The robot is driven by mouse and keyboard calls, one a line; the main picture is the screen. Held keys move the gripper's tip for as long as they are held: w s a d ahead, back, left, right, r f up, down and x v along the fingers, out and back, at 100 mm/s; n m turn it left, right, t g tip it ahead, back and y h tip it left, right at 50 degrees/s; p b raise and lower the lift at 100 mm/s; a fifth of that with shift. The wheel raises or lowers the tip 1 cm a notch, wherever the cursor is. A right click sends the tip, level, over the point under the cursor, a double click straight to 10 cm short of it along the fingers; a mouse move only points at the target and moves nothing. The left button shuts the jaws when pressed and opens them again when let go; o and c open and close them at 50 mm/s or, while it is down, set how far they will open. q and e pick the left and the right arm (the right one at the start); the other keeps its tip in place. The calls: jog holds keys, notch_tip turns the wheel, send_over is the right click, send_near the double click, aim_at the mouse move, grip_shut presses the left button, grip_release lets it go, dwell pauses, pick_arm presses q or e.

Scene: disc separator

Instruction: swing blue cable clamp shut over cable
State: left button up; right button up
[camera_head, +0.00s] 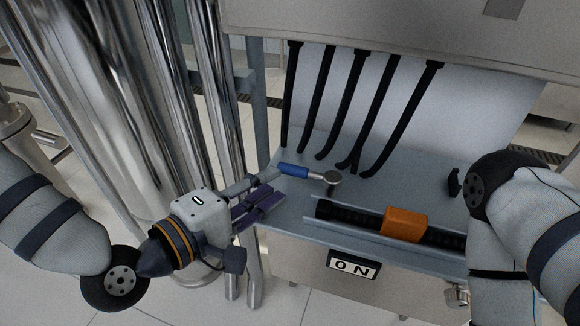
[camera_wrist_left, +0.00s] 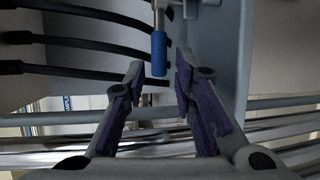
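A blue-handled metal lever (camera_head: 294,170) lies over the left part of the grey machine ledge, its round metal head at its right end. It is the only blue clamp-like part I see; I cannot tell whether it is open or shut over a cable. My left gripper (camera_head: 270,186) is at the ledge's left edge, close to the blue end. In the left wrist view the gripper (camera_wrist_left: 160,80) is open, with purple-padded fingers apart. The blue handle (camera_wrist_left: 159,54) points between the fingertips, with gaps on both sides. My right gripper is not in view.
Several black cables (camera_head: 343,110) hang down behind the ledge. Shiny vertical pipes (camera_head: 125,120) stand at left. My right arm covers the ledge's right end.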

aim_at(288, 173)
pick_arm(q)
jog(key=x, duration=0.6)
jog(key=shift+w+d, duration=0.25)
jog(key=shift+w, duration=0.05)
grip_shut()
